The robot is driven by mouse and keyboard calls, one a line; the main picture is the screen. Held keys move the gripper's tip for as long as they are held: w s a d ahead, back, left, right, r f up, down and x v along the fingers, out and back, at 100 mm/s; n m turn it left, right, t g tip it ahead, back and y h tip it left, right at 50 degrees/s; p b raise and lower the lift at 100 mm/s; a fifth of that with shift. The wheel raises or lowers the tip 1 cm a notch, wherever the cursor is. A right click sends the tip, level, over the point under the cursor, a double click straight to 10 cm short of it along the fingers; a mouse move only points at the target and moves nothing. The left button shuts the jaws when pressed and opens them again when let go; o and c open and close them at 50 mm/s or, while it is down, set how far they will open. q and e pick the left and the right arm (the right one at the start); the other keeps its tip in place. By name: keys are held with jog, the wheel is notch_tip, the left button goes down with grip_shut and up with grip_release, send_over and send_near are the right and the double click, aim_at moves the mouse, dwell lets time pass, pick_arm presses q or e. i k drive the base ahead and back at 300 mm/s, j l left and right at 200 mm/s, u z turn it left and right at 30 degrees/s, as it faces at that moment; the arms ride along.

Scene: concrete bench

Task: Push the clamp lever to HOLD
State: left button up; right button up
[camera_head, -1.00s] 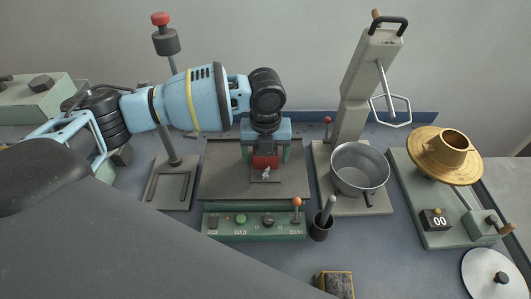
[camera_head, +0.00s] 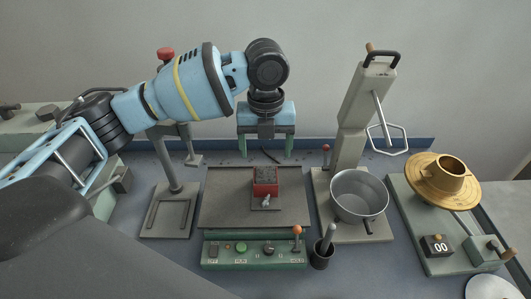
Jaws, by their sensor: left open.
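A lever with an orange ball knob (camera_head: 297,232) stands upright at the right end of the green control panel (camera_head: 225,262). The panel's labels are too small to read, so I cannot tell which one marks HOLD. A red block with a dark top (camera_head: 265,181) sits in a small fixture with a metal screw handle (camera_head: 266,201) on the dark plate (camera_head: 222,205) behind the panel. My left gripper (camera_head: 266,148) is open and empty, above and behind the block, its green-tipped fingers apart from it. My right gripper is not in view.
A steel pot (camera_head: 360,198) stands right of the plate beside a short red-knobbed lever (camera_head: 326,150). A dark cup with a tool (camera_head: 322,256) stands close right of the panel. A brass funnel piece (camera_head: 442,178) is at the right. A red-topped post (camera_head: 167,54) stands at the left.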

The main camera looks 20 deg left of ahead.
aim_at(296, 229)
jog(key=k, duration=1.5)
